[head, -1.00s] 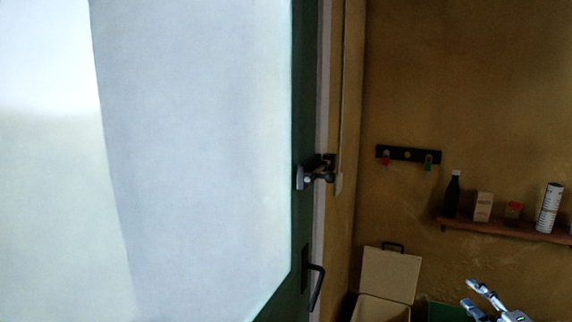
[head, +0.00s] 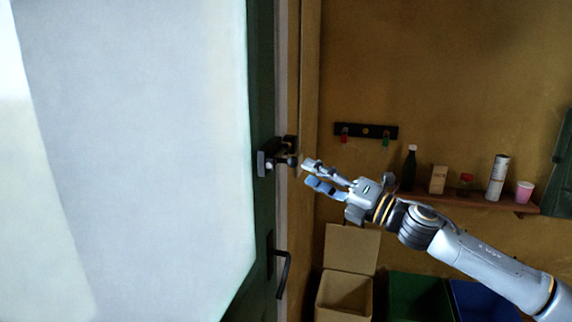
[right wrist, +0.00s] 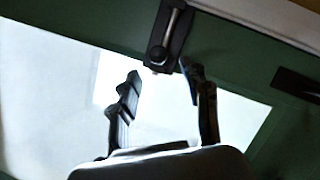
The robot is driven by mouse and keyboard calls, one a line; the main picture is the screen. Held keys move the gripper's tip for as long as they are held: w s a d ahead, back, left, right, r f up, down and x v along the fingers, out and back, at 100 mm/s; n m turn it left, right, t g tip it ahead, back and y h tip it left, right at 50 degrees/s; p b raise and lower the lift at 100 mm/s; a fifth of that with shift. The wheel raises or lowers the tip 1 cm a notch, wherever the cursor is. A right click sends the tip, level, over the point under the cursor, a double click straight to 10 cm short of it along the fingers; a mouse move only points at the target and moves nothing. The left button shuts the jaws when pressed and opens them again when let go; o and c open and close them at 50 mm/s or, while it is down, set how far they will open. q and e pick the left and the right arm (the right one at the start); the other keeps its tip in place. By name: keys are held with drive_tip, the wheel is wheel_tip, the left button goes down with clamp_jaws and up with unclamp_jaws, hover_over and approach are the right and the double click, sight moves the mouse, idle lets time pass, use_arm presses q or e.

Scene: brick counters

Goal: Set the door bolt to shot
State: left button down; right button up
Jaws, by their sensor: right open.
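The door bolt (head: 275,158) is a dark fitting with a metal bar, set at the edge of the green door (head: 262,105) with its large pale pane. My right gripper (head: 307,173) is open and empty, just right of the bolt in the head view, and appears apart from it. In the right wrist view the bolt (right wrist: 168,36) shows as a dark plate with a shiny rod, just beyond and between my open fingertips (right wrist: 162,80). Whether the bar reaches into the frame's keeper is hard to tell. My left gripper is not in view.
A black door handle (head: 283,272) sits below the bolt. A wall shelf (head: 470,200) holds a bottle, a box, a jar and cups. A hook rail (head: 365,131) hangs above. Open bins (head: 345,295) stand below, at the right.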

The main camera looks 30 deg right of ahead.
sight(297, 162)
drive_tip(key=shift+x, duration=0.95)
drive_tip(key=shift+w+r, duration=0.2)
drive_tip(key=shift+r, duration=0.15)
drive_tip(key=shift+p+x, duration=0.95)
drive_tip(key=shift+x, duration=0.3)
drive_tip(key=shift+w+a+r+p, duration=0.1)
drive_tip(key=shift+w+r+p, duration=0.1)
drive_tip(key=shift+w+p, duration=0.15)
drive_tip(key=shift+w+a+p, duration=0.25)
drive_tip(key=shift+w+p, duration=0.25)
drive_tip(key=shift+w, duration=0.05)
drive_tip(key=shift+w+a+f, duration=0.1)
drive_tip(key=shift+w+a, duration=0.15)
drive_tip(key=shift+w, duration=0.15)
clamp_jaws()
